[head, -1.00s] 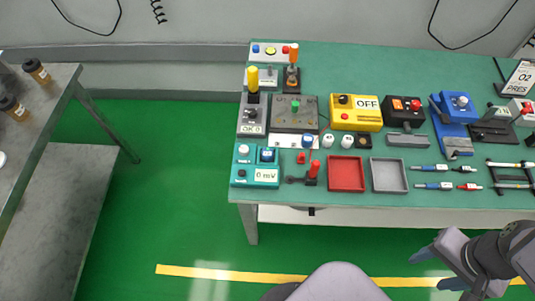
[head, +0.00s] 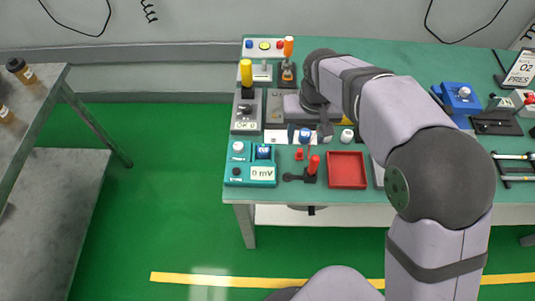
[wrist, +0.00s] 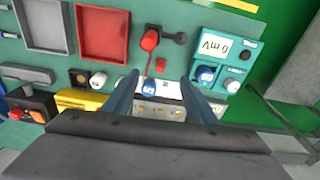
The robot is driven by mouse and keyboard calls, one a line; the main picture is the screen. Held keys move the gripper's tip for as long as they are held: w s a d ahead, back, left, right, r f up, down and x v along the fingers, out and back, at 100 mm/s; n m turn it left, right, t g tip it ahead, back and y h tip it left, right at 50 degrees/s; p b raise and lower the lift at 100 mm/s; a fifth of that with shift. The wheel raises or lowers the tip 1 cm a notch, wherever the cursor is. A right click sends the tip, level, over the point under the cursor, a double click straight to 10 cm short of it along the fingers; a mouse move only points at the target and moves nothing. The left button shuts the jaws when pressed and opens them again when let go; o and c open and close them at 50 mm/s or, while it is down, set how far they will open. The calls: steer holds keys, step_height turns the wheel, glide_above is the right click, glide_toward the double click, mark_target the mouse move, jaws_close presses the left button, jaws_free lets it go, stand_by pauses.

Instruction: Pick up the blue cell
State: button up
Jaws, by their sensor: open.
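My gripper (wrist: 160,82) is open, its two blue-grey fingers pointing down over the bench. A blue-topped cell (wrist: 148,87) shows between the fingers, nearer the left one, at the white strip (wrist: 170,113); I see no grip on it. It also shows in the head view (head: 305,136), below my gripper (head: 309,128). A second blue-topped piece (wrist: 205,75) sits in the teal meter reading 0 mV (wrist: 225,47), outside the fingers; the meter is at the bench's front left corner in the head view (head: 238,174).
A white cell (wrist: 97,80) stands left of the fingers in the wrist view. Close by are a red lever (wrist: 150,40), a small red piece (wrist: 160,65), a red tray (wrist: 102,33) and a grey tray (wrist: 45,24). Green floor lies beyond the bench edge.

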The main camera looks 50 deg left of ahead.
steer(key=n, duration=0.2)
glide_above(263, 149)
steer(key=d, duration=0.1)
steer(key=shift+s+f+b, duration=0.2)
steer(key=shift+f+b, duration=0.1)
steer(key=shift+f, duration=0.7)
steer(key=shift+w+f+p, duration=0.1)
steer(key=shift+f+p, duration=0.95)
steer(key=shift+f, duration=0.55)
steer(key=shift+w+a+f+p, duration=0.15)
steer(key=shift+f+p, duration=0.3)
steer(key=shift+f, duration=0.55)
steer(key=shift+s+a+f+p, duration=0.1)
steer(key=shift+a+f+p, duration=0.25)
steer(key=shift+f, duration=0.65)
steer(key=shift+d, duration=0.1)
steer(key=shift+c, duration=0.3)
steer(key=c, duration=1.2)
steer(key=shift+r, duration=0.1)
